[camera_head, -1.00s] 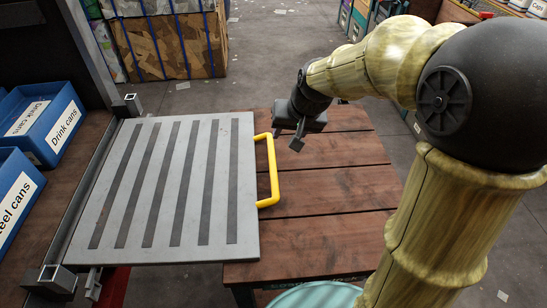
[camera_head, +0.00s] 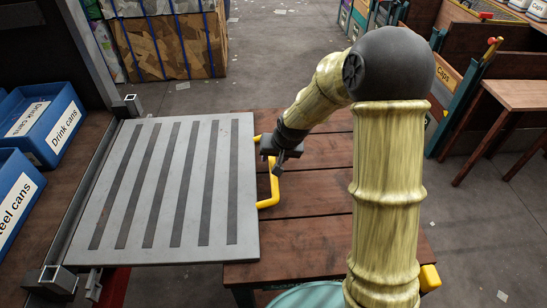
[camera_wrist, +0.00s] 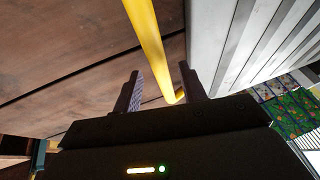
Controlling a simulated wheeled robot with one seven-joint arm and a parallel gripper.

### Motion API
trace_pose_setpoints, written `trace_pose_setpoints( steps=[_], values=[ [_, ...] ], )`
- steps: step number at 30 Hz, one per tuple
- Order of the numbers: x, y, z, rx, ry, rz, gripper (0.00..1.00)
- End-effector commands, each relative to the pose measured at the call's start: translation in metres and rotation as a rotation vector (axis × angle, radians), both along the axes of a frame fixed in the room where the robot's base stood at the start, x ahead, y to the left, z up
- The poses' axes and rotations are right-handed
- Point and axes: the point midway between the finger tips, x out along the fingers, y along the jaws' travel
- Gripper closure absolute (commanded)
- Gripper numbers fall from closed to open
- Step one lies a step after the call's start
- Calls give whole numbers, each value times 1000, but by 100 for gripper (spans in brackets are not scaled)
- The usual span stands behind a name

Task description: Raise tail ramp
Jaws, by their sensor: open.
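The tail ramp (camera_head: 165,190) is a grey panel with dark strips, lying flat at the left of the head view. A yellow handle (camera_head: 268,203) stands out from its right edge. My gripper (camera_head: 279,171) is at the handle, near its far end. In the wrist view, my gripper (camera_wrist: 162,88) is open, and the yellow handle bar (camera_wrist: 148,38) runs between its two fingers. The ramp's pale edge (camera_wrist: 238,50) shows at the right of that view. I cannot tell whether either finger touches the bar.
A brown slatted table (camera_head: 320,235) lies under and right of the handle. Blue bins (camera_head: 48,125) labelled for cans stand at the left. A dark frame rail (camera_head: 85,200) runs along the ramp's left edge. A strapped cardboard bale (camera_head: 170,45) stands behind.

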Motion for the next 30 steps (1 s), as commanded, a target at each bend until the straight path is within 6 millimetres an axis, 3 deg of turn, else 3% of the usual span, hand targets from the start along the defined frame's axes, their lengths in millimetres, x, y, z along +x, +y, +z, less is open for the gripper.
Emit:
trace_pose_setpoints(
  steps=[4, 13, 14, 20, 30],
  values=[
    [5, 2, -12, 0, 0, 1, 59],
    [6, 3, -14, 0, -1, 1, 59],
    [6, 3, -14, 0, -1, 1, 60],
    [6, 3, -14, 0, -1, 1, 100],
    [6, 1, -9, -1, -1, -4, 100]
  ],
)
